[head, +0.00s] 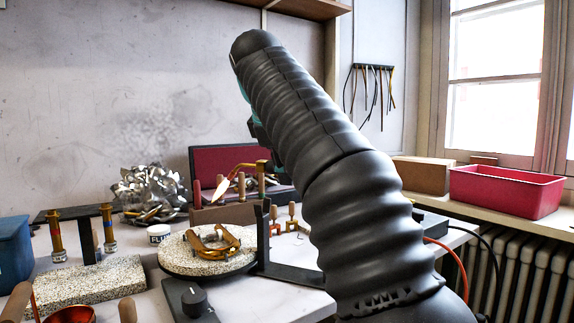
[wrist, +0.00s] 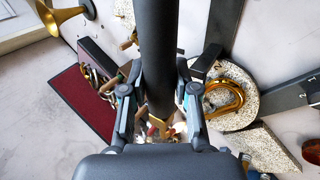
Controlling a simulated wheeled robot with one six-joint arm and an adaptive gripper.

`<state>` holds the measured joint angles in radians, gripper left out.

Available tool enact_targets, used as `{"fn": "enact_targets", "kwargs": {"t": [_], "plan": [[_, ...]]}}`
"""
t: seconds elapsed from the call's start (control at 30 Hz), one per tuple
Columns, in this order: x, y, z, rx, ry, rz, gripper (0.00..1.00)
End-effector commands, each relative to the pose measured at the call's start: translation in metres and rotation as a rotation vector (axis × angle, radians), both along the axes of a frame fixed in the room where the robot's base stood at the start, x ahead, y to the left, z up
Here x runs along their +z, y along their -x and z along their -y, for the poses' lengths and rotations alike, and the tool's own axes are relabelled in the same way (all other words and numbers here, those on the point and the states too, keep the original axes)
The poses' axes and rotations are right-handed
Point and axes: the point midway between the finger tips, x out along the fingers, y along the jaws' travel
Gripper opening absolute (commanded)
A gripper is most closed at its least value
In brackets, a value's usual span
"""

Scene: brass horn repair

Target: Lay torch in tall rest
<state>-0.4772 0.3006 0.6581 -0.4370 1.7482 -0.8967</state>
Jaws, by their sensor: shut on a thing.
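The torch shows in the head view as a bent brass neck (head: 246,167) with a pale orange flame at its tip, above the bench. In the wrist view its thick dark handle (wrist: 156,55) runs between the fingers of my gripper (wrist: 158,100), which is shut on it. A black upright bracket (head: 262,232), seemingly the tall rest, stands just right of the round plate. The torch neck is above and behind it in the picture; the torch appears apart from it. My arm covers part of the bracket's right side.
A round speckled plate (head: 190,262) carries a brass bow (head: 216,243). A red bin (head: 506,190) sits on the sill.

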Motion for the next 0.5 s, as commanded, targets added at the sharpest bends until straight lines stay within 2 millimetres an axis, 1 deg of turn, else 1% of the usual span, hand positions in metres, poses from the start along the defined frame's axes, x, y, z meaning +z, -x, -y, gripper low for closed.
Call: {"fn": "enact_targets", "kwargs": {"t": [0.13,0.27,0.5], "plan": [[-0.005,0.000,-0.001,0.007,0.001,0.001,0.00],[-0.015,0.000,-0.002,0.007,0.001,0.000,0.00],[-0.039,0.001,-0.002,0.007,0.000,-0.001,0.00]]}}
